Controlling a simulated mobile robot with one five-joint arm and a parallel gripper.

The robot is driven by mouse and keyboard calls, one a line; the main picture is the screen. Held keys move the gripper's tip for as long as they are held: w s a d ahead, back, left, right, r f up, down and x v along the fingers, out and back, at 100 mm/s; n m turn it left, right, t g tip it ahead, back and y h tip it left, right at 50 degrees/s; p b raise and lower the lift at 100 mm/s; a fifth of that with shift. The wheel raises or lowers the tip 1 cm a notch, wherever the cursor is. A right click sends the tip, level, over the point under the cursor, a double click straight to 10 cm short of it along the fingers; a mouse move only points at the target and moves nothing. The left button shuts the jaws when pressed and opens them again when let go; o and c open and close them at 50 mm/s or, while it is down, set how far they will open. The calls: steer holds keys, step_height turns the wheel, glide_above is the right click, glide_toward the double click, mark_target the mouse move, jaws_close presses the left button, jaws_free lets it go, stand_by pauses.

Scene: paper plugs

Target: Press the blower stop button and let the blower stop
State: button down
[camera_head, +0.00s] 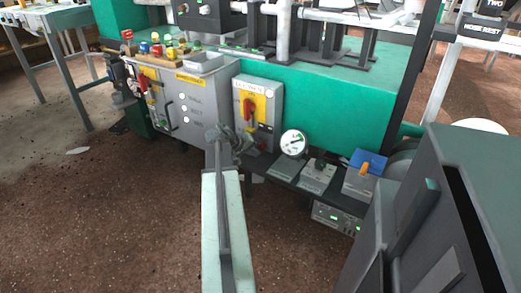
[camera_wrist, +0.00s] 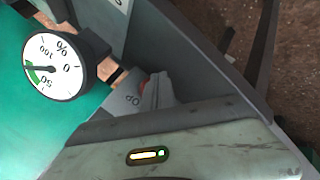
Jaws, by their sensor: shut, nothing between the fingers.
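In the wrist view a sliver of red (camera_wrist: 144,87) shows beside a pale plate (camera_wrist: 124,101) with the letters "OP"; the rest of the label and button is hidden. My gripper (camera_head: 230,142) is in front of the switch box's lower left. In the wrist view the shut fingertips (camera_wrist: 158,90) are right beside the red, overlapping it. I cannot tell whether they touch it. The blower itself cannot be made out for certain.
A round white dial gauge (camera_head: 292,143) stands right of the switch box; it also shows close by in the wrist view (camera_wrist: 58,66). Small control boxes (camera_head: 318,175) sit on a dark shelf further right. A grey cabinet (camera_head: 205,100) stands left. Brown floor (camera_head: 110,220) is open at lower left.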

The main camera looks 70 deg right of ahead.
stand_by(0.8)
steer(key=shift+s+d, duration=0.1)
steer(key=shift+d, duration=0.3)
steer(key=shift+s+d, duration=0.1)
steer(key=shift+d, duration=0.4)
stand_by(0.5)
steer(key=shift+w+a, duration=0.2)
steer(key=shift+a, duration=0.7)
steer(key=shift+w+a, duration=0.2)
steer(key=shift+a, duration=0.6)
steer(key=shift+w+a, duration=0.25)
steer(key=shift+a, duration=0.6)
steer(key=shift+w+a, duration=0.2)
steer(key=shift+a, duration=0.6)
steer(key=shift+w, duration=0.1)
